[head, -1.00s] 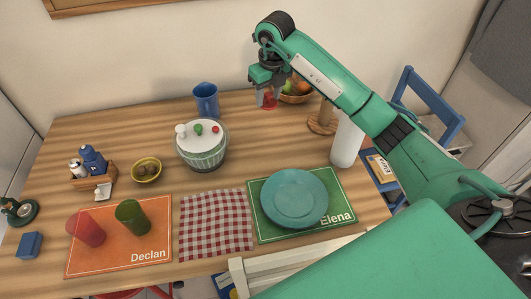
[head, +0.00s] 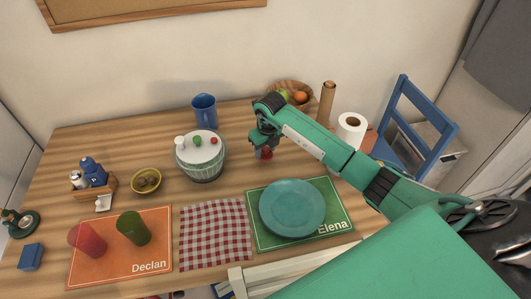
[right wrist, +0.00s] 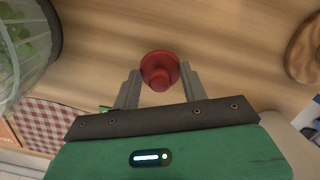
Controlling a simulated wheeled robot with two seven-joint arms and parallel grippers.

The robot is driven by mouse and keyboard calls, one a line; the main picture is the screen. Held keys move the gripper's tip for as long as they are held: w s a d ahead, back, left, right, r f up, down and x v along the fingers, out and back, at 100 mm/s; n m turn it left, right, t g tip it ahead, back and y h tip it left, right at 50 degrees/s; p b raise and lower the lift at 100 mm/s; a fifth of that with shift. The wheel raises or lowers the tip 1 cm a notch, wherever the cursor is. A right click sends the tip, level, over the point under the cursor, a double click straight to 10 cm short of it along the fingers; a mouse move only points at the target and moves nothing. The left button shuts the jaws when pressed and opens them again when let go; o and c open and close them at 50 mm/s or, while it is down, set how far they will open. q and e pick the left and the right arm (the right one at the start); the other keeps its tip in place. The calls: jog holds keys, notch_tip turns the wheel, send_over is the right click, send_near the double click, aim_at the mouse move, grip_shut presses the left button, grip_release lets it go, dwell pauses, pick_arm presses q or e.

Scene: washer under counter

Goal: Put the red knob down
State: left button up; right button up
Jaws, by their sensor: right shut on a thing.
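The red knob (right wrist: 160,68) is between the two fingers of my right gripper (right wrist: 160,88) in the right wrist view, with bare wood behind it. In the head view my right gripper (head: 264,150) points down over the table, shut on the red knob (head: 266,155), to the right of the green pot. I cannot tell whether the knob touches the table. My left gripper is not in view.
A teal plate (head: 292,207) sits on the Elena mat (head: 262,238), nearer the front. Bare wood (head: 235,150) surrounds the gripper.

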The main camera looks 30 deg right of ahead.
aim_at(266, 152)
notch_tip(266, 152, down, 2)
jog(key=shift+f, duration=0.5)
jog(key=o, duration=0.9)
jog(key=shift+o, duration=0.8)
jog(key=shift+r, duration=0.4)
jog(key=r, duration=0.4)
jog(key=shift+s+d+r+b, duration=0.1)
jog(key=shift+s+r+b, duration=0.2)
jog(key=shift+b, duration=0.1)
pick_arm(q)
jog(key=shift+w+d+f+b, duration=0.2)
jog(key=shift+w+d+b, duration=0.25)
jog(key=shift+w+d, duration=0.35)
pick_arm(e)
notch_tip(266, 152, up, 7)
jog(key=shift+s, duration=0.45)
